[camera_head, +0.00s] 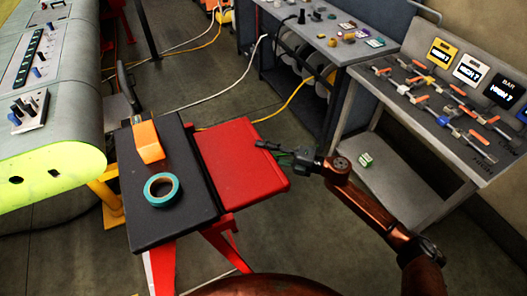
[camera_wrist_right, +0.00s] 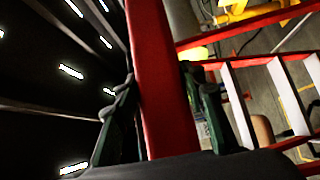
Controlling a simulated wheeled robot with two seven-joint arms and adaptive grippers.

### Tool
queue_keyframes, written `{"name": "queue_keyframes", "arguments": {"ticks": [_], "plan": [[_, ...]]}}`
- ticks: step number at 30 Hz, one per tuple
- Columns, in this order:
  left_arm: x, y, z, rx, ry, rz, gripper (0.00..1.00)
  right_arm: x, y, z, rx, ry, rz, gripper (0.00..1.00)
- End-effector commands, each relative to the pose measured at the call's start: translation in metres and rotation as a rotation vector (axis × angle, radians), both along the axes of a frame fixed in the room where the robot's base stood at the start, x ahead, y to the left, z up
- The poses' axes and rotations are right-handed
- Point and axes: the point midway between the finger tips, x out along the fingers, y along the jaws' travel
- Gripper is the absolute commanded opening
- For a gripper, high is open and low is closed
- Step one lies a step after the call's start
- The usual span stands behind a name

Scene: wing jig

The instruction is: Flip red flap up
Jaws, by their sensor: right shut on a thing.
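The red flap (camera_head: 235,163) extends from the right side of the black-topped table (camera_head: 180,222). It looks roughly level with the table top, though its exact tilt is hard to tell. My right gripper (camera_head: 270,150) is at the flap's outer right edge, one finger showing over the red surface. In the right wrist view the flap (camera_wrist_right: 160,75) shows edge-on as a red strip between the two dark fingers, and the gripper (camera_wrist_right: 165,105) is shut on it. The finger under the flap is hidden in the head view. My left gripper is not in view.
A teal tape roll (camera_head: 162,189) and an orange-handled object (camera_head: 147,142) lie on the black top. The wing section (camera_head: 45,110) is at left. A grey bench with tools (camera_head: 440,110) stands at right. Cables (camera_head: 225,83) cross the floor behind the table.

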Motion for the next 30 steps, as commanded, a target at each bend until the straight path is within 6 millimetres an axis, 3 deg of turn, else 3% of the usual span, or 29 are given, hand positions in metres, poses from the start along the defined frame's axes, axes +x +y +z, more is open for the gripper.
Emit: {"name": "queue_keyframes", "arguments": {"ticks": [11,12,19,30], "plan": [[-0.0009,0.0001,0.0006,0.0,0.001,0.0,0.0,0.0014,-0.0006,0.0047,-0.003,-0.013,-0.002,0.0],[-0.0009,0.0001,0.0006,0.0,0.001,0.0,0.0,0.0014,-0.0006,0.0049,-0.003,-0.013,-0.002,0.4],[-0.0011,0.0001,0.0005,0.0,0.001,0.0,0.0,0.001,-0.0004,0.0039,-0.003,-0.009,-0.001,0.56],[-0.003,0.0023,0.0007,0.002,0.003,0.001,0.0,-0.0017,-0.0064,0.002,-0.003,-0.005,-0.001,0.56]]}}
